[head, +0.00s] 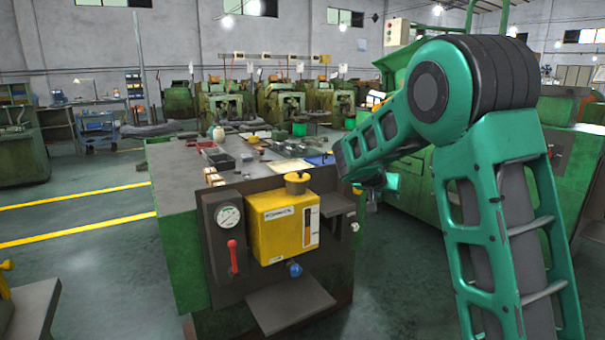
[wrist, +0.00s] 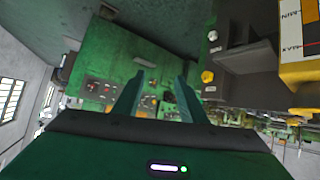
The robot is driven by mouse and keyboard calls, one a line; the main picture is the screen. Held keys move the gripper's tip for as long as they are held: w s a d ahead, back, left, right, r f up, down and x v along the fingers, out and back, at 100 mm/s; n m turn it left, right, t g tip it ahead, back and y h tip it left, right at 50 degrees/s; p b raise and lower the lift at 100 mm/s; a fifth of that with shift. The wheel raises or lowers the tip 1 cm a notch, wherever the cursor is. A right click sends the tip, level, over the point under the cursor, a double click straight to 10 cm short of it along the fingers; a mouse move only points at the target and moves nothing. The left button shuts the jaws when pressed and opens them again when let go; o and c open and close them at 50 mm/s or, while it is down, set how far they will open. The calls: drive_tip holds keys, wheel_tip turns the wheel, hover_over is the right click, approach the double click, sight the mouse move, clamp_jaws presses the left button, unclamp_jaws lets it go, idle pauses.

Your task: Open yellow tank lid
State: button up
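The yellow tank (head: 275,228) is fixed to the front of a dark panel on the green machine. Its round yellow lid (head: 297,183) sits on top and looks closed. My gripper (head: 385,183) is to the right of the tank, apart from it, at about lid height and partly hidden by my arm. In the wrist view my gripper (wrist: 157,88) is open, with nothing between its fingers. The tank (wrist: 299,72) shows upside down at the right edge there, partly cut off.
Left of the tank are a pressure gauge (head: 229,216) and a red lever (head: 233,256). A blue knob (head: 294,269) and a grey shelf (head: 290,303) are below it. A dark box (head: 338,204) juts out on the right. Small parts litter the machine top.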

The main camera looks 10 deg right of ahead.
drive_tip(key=w+a+n+t, duration=0.1)
drive_tip(key=w+a+t, duration=0.3)
drive_tip(key=w+a, duration=0.8)
drive_tip(key=n+t, duration=0.2)
drive_tip(key=t, duration=0.3)
approach(299, 174)
drive_tip(key=x, duration=0.4)
drive_tip(key=shift+w+d+r, duration=0.2)
drive_tip(key=shift+w, duration=0.15)
drive_tip(key=x, duration=1)
drive_tip(key=shift+w+d+f, duration=0.1)
drive_tip(key=shift+w+d, duration=0.05)
drive_tip(key=shift+w, duration=0.1)
drive_tip(key=shift+c, duration=0.3)
clamp_jaws()
